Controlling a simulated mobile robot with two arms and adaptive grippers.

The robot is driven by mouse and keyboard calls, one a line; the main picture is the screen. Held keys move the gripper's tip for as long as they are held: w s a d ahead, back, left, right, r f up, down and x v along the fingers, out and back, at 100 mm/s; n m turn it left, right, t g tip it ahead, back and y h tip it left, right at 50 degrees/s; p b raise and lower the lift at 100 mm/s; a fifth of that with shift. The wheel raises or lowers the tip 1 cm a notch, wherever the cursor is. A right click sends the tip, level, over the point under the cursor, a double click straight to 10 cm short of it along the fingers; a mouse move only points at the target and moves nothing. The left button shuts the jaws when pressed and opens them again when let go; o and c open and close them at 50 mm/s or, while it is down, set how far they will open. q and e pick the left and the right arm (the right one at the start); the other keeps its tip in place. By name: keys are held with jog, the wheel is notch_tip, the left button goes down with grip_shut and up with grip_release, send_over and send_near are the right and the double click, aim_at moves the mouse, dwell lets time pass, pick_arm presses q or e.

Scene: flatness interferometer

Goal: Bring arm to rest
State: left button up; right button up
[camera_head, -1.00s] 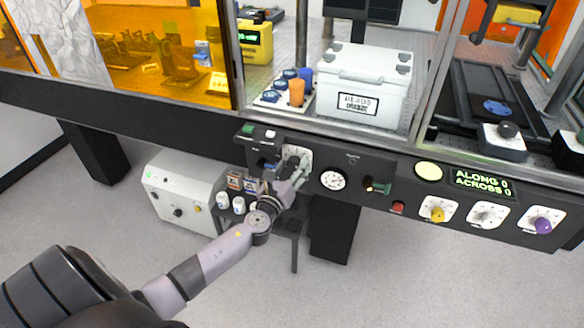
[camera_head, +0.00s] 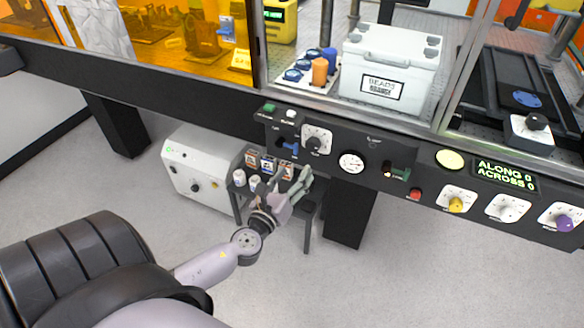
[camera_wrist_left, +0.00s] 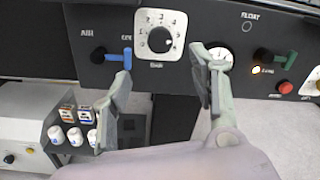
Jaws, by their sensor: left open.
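My left arm comes in from the lower left in the head view. Its gripper (camera_head: 292,178) is open and empty, below the front panel (camera_head: 330,143) and apart from it. In the left wrist view, the two fingers of the left gripper (camera_wrist_left: 160,95) stand wide apart with nothing between them. Beyond them are a blue lever (camera_wrist_left: 117,54), a white dial with a black knob (camera_wrist_left: 159,39) and a round gauge (camera_wrist_left: 222,54). The dial also shows in the head view (camera_head: 316,141). My right gripper does not show in either view.
A white cabinet (camera_head: 195,172) and a small dark stand with white jars (camera_head: 240,178) are close left of the gripper. A black table leg (camera_head: 350,212) stands to its right. A white box (camera_head: 390,65) sits on the table above. Open floor lies in front.

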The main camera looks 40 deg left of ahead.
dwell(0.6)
pick_arm(q)
jog(key=s+f+n+g, duration=0.3)
jog(key=s+f+n, duration=0.1)
jog(key=f, duration=0.7)
jog(key=s+f+n+g, duration=0.3)
jog(key=s+f+n, duration=0.1)
jog(key=f, duration=0.6)
jog(key=s+f+n+g, duration=0.3)
jog(key=s+f+n, duration=0.1)
jog(key=f, duration=0.7)
jog(key=s+d+f+n+g+h, duration=0.1)
jog(key=s+d+f+n, duration=0.3)
jog(key=s, duration=0.5)
jog(key=s+d+f+n+g+h, duration=0.1)
jog(key=s+d+f+n+g, duration=0.3)
jog(key=s+f+n, duration=0.2)
jog(key=s+d+f+n+g+h, duration=0.1)
jog(key=s+d+f+n+g, duration=0.1)
jog(key=s+f+n, duration=0.3)
jog(key=s+d+f, duration=0.1)
jog(key=s+f, duration=0.3)
jog(key=s, duration=0.5)
jog(key=shift+d+g+h, duration=0.3)
jog(key=shift+d+h, duration=0.1)
jog(key=shift+c, duration=0.2)
